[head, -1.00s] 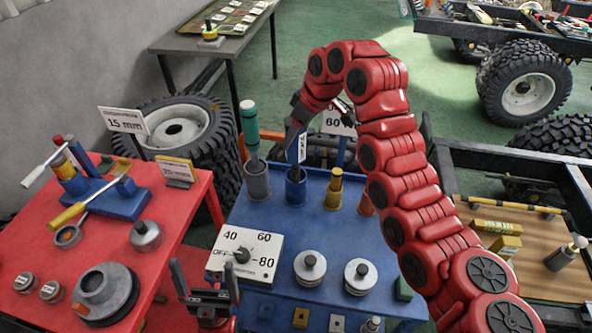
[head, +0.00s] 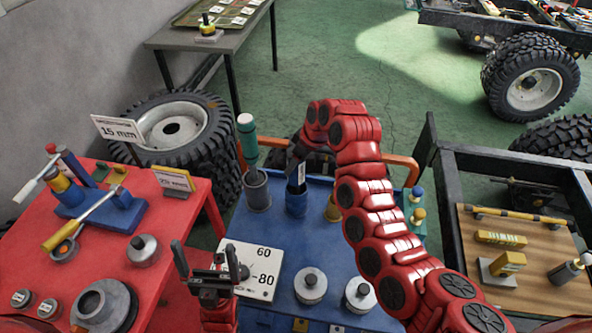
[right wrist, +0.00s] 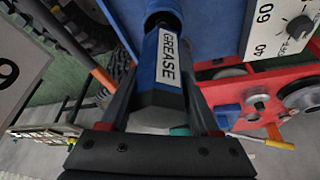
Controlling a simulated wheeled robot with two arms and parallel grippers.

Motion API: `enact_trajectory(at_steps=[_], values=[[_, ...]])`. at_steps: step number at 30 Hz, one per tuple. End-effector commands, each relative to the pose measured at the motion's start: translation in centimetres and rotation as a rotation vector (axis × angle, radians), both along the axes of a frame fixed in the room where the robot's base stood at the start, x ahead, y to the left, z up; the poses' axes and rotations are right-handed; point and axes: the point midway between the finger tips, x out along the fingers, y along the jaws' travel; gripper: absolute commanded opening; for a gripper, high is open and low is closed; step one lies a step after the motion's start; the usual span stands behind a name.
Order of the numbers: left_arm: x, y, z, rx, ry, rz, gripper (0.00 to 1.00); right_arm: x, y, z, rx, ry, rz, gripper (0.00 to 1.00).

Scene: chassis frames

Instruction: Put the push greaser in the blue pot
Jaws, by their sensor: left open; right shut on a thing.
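The push greaser is a blue body with a white GREASE label (right wrist: 167,62). It shows small in the head view (head: 301,173). My right gripper (head: 297,160) is shut on it and holds it roughly upright over the blue pot (head: 296,204). The greaser's lower end is at the pot's mouth and appears to be inside it; the exact depth is hidden. The pot stands on the blue table (head: 265,228), between a grey pot and a yellow item. My left gripper (head: 205,256) is open and empty, near the dial panel.
A grey pot (head: 257,192) holding a green-topped tool (head: 247,135) stands just left of the blue pot. A yellow item (head: 331,209) stands to the right, partly behind my right arm. A white dial panel (head: 252,270) and lidded metal pots (head: 310,287) are nearer.

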Motion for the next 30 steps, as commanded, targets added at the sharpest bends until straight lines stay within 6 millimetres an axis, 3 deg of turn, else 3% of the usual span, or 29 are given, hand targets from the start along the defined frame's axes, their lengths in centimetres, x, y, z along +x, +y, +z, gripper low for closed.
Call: enact_trajectory(at_steps=[15, 25, 26, 30], values=[[0.0, 0.0, 2.4, 0.0, 0.0, 0.0, 1.0, -0.1, 0.0, -5.3, -0.001, 0.002, 0.001, 0.0], [0.0, 0.0, 1.9, 0.0, 0.0, 0.0, 1.0, 0.0, 0.0, -5.8, 0.0, -0.002, 0.001, 0.0], [0.0, 0.0, 2.0, 0.0, 0.0, 0.0, 1.0, 0.0, 0.0, -5.7, -0.001, -0.001, 0.001, 0.66], [0.0, 0.0, 2.0, 0.0, 0.0, 0.0, 1.0, 0.0, 0.0, -5.7, -0.001, -0.001, 0.001, 0.91]])
